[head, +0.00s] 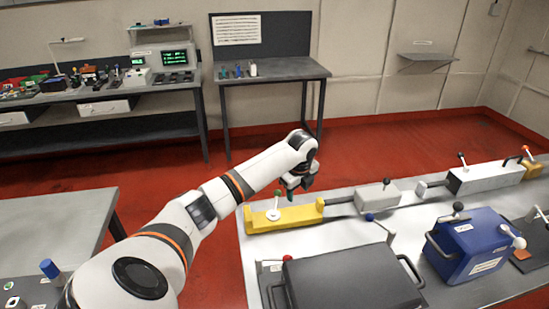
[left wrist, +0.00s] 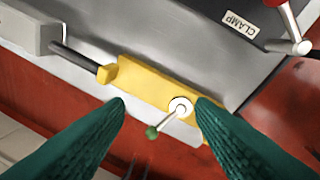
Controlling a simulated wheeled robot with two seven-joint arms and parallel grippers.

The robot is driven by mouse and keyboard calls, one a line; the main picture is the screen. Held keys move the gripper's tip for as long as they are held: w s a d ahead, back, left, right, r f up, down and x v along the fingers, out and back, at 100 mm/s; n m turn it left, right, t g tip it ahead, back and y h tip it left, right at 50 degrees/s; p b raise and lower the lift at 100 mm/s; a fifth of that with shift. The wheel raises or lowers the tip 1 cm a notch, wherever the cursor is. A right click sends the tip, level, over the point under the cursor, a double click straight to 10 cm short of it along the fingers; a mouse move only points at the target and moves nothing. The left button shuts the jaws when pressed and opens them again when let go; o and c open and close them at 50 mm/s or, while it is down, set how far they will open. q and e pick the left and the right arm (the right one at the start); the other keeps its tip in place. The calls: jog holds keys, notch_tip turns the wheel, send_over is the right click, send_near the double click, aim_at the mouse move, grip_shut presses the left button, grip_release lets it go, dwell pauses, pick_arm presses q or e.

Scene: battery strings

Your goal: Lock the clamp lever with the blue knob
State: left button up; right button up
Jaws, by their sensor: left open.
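My left gripper (head: 303,185) is left of and beyond that knob, above the far edge of the light table. In the left wrist view my left gripper (left wrist: 162,103) is open, its green fingers apart. The green knob (left wrist: 151,131) of a lever on the yellow block (left wrist: 150,84) shows between them; contact cannot be told. The blue knob is not visible there. My right gripper is not in view.
A red-knobbed lever (head: 287,258) is on the dark box's left side. A grey block (head: 377,195) and a blue box (head: 470,245) with levers stand to the right. Another blue knob (head: 50,268) is on the left panel. Red floor lies between the tables.

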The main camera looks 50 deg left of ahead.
pick_arm(q)
jog(key=s+a+f+n+y, duration=0.1)
jog(key=s+a+n, duration=0.1)
jog(key=a, duration=0.3)
jog(key=shift+s+a+f, duration=0.3)
jog(key=shift+a+f, duration=0.1)
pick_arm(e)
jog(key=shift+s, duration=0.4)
